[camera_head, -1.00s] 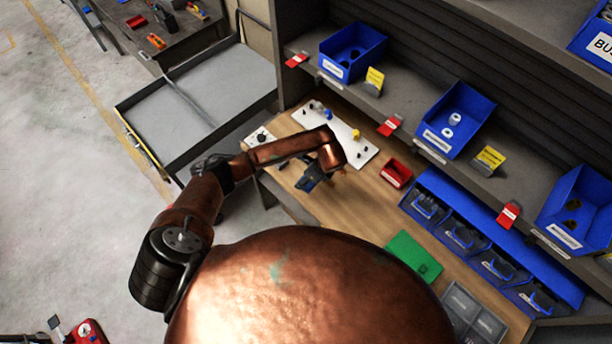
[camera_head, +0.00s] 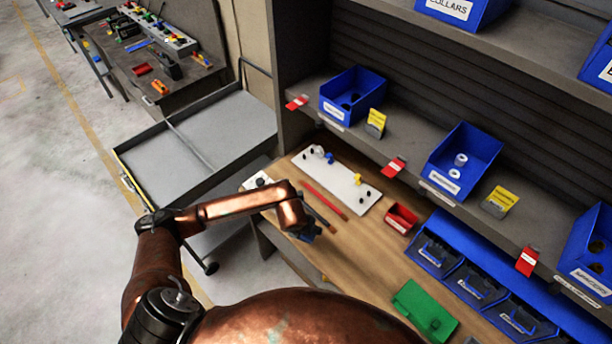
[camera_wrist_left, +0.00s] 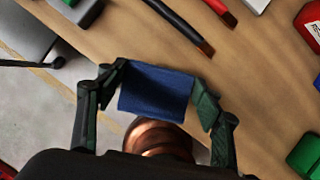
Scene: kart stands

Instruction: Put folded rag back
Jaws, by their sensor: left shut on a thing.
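The folded rag is a dark blue cloth block (camera_wrist_left: 157,93) in the left wrist view. My left gripper (camera_wrist_left: 160,88) is shut on it, with one finger on each side. The rag is held near the workbench edge, with wood on one side and floor on the other. Whether it touches the bench I cannot tell. In the head view my left gripper (camera_head: 308,236) is over the near left part of the wooden bench top (camera_head: 372,245). Only a small blue bit of the rag shows there, under my wrist. My right gripper is not in view.
A red and a dark stick-like tool (camera_head: 325,200) lie beside the white board (camera_head: 335,180). A red bin (camera_head: 401,219), green plate (camera_head: 425,308) and blue bins (camera_head: 465,272) are farther right. A grey divided tray (camera_head: 215,135) stands left. Shelves rise behind.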

